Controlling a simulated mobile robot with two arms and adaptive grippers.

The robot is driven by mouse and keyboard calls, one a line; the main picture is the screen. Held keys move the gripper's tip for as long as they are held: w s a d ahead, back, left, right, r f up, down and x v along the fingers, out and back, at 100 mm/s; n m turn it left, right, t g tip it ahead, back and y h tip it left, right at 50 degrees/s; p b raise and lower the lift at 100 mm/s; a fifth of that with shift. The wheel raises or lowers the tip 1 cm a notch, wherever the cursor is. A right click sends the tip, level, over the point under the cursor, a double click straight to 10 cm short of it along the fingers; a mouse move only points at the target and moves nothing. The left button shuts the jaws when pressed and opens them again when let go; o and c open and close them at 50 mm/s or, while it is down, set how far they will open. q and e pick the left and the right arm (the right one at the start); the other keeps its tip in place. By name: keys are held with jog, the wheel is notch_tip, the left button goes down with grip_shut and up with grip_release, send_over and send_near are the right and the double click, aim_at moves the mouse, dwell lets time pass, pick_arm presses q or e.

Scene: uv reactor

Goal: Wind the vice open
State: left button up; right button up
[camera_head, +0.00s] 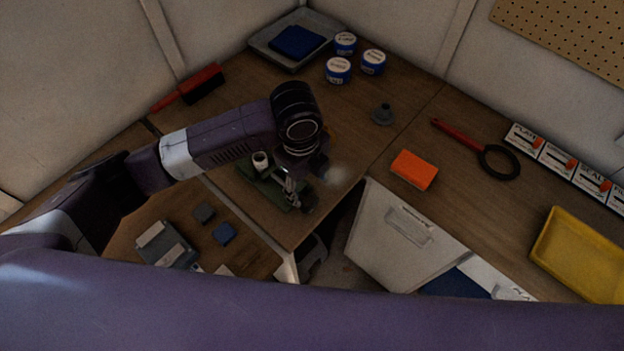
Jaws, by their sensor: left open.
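A small green vice (258,187) sits on the wooden bench near its front corner, below the wrist of my left arm. A pale round piece stands at its back left end. My left gripper (298,196) points down at the right end of the vice, and its fingers are dark and small in the picture. It is open. The wrist and gripper hide part of the vice, and I cannot see its handle clearly or tell whether the fingers touch it. My right gripper is not in view.
Blue-and-white tins (338,70) and a grey tray (266,44) stand at the back. A red brush (202,84) lies back left.

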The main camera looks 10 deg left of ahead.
aim_at(309, 202)
pick_arm(q)
jog(key=s+f, duration=0.1)
jog(key=s+f+p, duration=0.1)
jog(key=f, duration=0.1)
jog(key=shift+s+d, duration=0.1)
jog(key=shift+s, duration=0.2)
jog(key=f, duration=0.1)
jog(key=w+f, duration=0.2)
jog(key=shift+d+f+p, duration=0.1)
jog(key=shift+f+p, duration=0.3)
jog(key=shift+s+r, duration=0.15)
jog(key=shift+s, duration=0.25)
jog(key=shift+w, duration=0.15)
jog(key=c, duration=1.2)
jog(key=shift+s+a+t+h, duration=0.2)
jog(key=shift+t+h, duration=0.5)
jog(key=shift+t, duration=0.3)
jog(key=shift+w+d, duration=0.1)
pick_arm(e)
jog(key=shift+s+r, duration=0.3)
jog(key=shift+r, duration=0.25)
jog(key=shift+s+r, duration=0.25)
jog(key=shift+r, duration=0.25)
pick_arm(q)
jog(key=o, duration=1.2)
